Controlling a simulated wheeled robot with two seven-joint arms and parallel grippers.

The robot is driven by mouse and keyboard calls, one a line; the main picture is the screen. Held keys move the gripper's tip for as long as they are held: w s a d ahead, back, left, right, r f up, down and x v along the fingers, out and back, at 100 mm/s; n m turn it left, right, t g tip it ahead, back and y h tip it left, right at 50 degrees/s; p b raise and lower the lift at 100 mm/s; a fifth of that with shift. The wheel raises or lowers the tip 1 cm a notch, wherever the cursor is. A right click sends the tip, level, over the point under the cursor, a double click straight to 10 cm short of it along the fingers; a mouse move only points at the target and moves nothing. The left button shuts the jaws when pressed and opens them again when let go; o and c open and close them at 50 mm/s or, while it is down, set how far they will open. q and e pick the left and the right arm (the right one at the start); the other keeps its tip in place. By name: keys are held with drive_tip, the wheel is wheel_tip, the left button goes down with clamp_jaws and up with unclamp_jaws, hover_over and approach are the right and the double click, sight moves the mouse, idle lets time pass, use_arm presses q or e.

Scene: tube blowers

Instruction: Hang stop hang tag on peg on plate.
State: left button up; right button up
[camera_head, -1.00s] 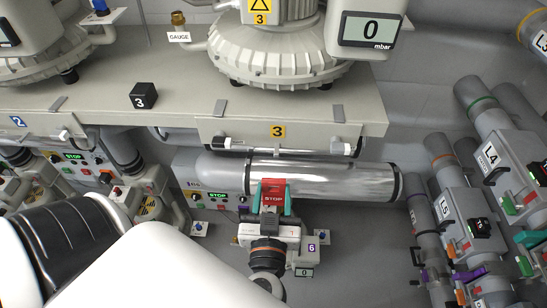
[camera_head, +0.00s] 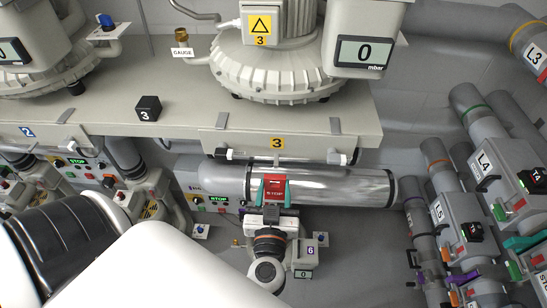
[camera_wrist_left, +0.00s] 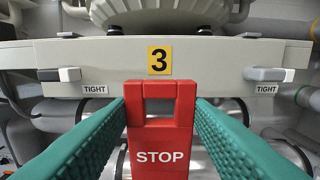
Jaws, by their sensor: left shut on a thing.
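The red stop hang tag (camera_head: 274,187) is held upright between the teal fingers of my left gripper (camera_head: 273,190). The tag is in front of the silver cylinder, just below a grey plate (camera_head: 240,141) with a yellow 3 label; this plate also shows in the wrist view (camera_wrist_left: 210,60). I cannot make out a peg for certain; the tag may hide it. My right gripper is not in view.
The silver cylinder (camera_head: 340,188) lies across under the plate. Two white-ended levers flank the label (camera_wrist_left: 265,74), above TIGHT signs. A grey pump (camera_head: 275,60) stands above. Grey pipes with valve boxes (camera_head: 455,215) are at the right. A black cube (camera_head: 148,108) sits on the bench.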

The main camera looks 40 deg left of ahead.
sight(277, 155)
use_arm(q)
drive_tip(key=shift+p+x, duration=1.05)
drive_tip(key=shift+x, duration=0.85)
drive_tip(key=shift+w+a+f, duration=0.1)
drive_tip(key=shift+w+a, duration=0.05)
drive_tip(key=shift+f+x, duration=0.15)
drive_tip(key=shift+x, duration=0.55)
drive_tip(key=shift+f+x, duration=0.2)
drive_tip(key=shift+x, duration=0.5)
drive_tip(key=o, duration=1)
drive_tip(key=shift+o, duration=0.2)
